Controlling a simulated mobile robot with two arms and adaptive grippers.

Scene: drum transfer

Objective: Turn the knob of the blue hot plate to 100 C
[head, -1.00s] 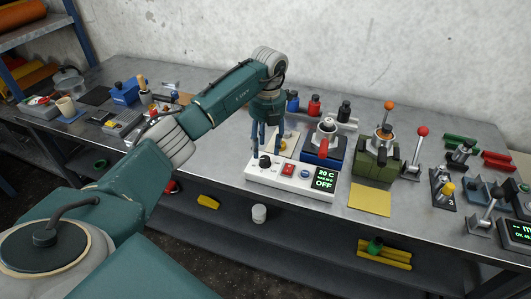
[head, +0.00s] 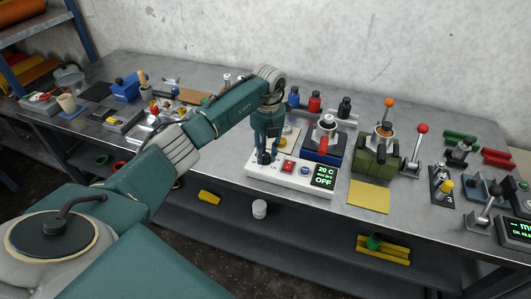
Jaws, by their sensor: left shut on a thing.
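A white control box (head: 277,177) stands near the table's front edge, with a red switch (head: 288,167), a blue button (head: 305,171) and a display (head: 324,176) reading 20 C and OFF. A blue unit with a red handle (head: 322,153) stands directly behind it. My left gripper (head: 265,155) points down at the left end of the white box, its fingers shut on the black knob there. The fingers hide most of the knob, so its pointer cannot be read. My right gripper is not in view.
A green unit with an orange-topped lever (head: 375,160) and a red-knobbed lever (head: 420,140) stand to the right. A yellow sheet (head: 369,197) lies in front of the green unit. Small bottles (head: 315,102) stand behind. Bare table lies left of the white box.

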